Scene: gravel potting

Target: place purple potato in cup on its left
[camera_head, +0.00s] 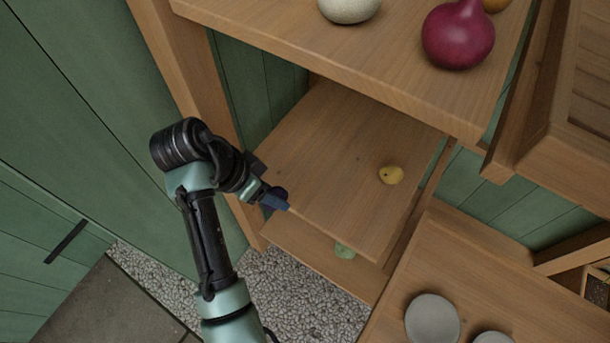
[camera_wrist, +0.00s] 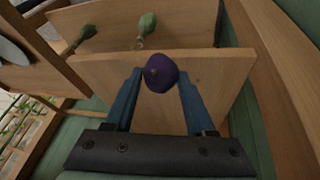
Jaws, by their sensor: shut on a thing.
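The purple potato (camera_wrist: 161,73) is dark, round and held between the blue fingers of my gripper (camera_wrist: 160,82) in the wrist view, near the tips. In the head view my gripper (camera_head: 274,198) is at the left front edge of the middle wooden shelf (camera_head: 330,150), and I cannot make out the potato there. No cup shows clearly. Two grey round pieces, one larger (camera_head: 432,319) and one smaller (camera_head: 492,338), stand on the lower right wooden surface; I cannot tell whether they are cups or dishes.
A magenta onion (camera_head: 458,33) and a pale round item (camera_head: 348,8) sit on the top board. Two green gourd-like items (camera_wrist: 147,25) show in the wrist view.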

